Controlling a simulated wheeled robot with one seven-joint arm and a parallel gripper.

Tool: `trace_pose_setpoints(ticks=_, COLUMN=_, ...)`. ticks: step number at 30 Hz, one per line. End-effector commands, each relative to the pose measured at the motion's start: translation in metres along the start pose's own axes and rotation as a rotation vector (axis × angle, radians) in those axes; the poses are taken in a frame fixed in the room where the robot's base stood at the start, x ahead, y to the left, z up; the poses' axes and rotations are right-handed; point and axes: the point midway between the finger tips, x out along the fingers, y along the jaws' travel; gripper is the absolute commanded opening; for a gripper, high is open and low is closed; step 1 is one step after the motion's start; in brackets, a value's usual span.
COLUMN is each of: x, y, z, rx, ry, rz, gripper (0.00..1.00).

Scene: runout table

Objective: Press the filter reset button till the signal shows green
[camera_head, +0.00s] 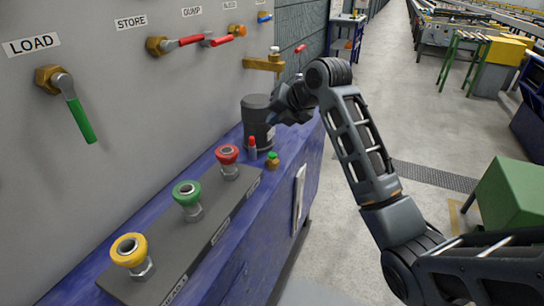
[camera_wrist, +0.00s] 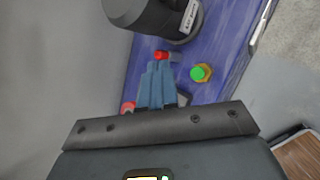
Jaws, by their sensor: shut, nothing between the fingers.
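A dark cylindrical housing (camera_head: 257,115), perhaps the filter, stands on the blue ledge; it also shows in the wrist view (camera_wrist: 150,15). In front of it are a small red-tipped post (camera_head: 252,147) and a green-capped piece on a brass base (camera_head: 272,160). Both show in the wrist view, the red tip (camera_wrist: 161,55) and the green cap (camera_wrist: 199,73). I cannot tell which is the reset button and which the signal. My gripper (camera_wrist: 159,66) is shut and empty, its tips close to the red-tipped post in the picture; contact cannot be told. In the head view the gripper (camera_head: 273,118) is beside the housing.
Red (camera_head: 228,154), green (camera_head: 186,194) and yellow (camera_head: 129,250) ringed knobs stand on a grey strip along the blue ledge (camera_head: 205,165). Lever valves, including LOAD (camera_head: 75,105), project from the grey wall panel. Open floor (camera_head: 420,110) lies to the right.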

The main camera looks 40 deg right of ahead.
Motion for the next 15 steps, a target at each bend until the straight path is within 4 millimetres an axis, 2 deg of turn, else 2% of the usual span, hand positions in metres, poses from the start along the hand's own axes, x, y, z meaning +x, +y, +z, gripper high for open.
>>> trace_pose_setpoints(ticks=15, x=0.048, y=-0.035, z=-0.035, rx=0.001, ry=-0.001, rz=0.000, gripper=0.00)
